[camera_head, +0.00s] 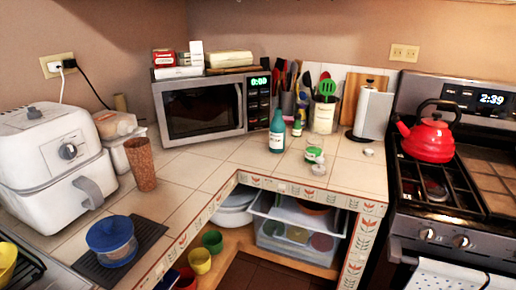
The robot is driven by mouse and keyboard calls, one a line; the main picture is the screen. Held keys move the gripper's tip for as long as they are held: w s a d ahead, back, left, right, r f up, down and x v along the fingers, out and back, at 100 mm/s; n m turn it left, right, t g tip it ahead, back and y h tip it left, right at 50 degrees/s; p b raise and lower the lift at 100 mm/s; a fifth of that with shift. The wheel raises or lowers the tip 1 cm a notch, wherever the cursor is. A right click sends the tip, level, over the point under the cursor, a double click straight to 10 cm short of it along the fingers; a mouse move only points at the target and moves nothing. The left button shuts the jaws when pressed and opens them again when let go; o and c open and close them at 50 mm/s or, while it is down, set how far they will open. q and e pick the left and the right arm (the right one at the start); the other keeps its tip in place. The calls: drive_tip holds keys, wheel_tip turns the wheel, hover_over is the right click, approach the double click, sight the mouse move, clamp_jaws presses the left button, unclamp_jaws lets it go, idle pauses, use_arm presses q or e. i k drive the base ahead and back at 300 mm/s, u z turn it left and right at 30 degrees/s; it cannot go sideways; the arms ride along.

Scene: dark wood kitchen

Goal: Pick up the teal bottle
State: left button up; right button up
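The teal bottle (277,132) stands upright on the tiled counter in front of the microwave's right side. It has a pale label and a narrow neck. Nothing covers it from this view. Neither of my grippers shows in the head view, so I see no contact with the bottle.
Small jars (314,154) stand right of the bottle, with a utensil crock (323,115) behind. The microwave (203,108) is behind left. A brown cup (141,163) and white air fryer (51,155) stand left. The stove with a red kettle (428,139) is right. Counter tiles (205,165) are clear.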

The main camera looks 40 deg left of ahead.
sight(277, 127)
drive_tip(key=u, duration=1.55)
drive_tip(key=i, duration=0.15)
drive_tip(key=z, duration=0.85)
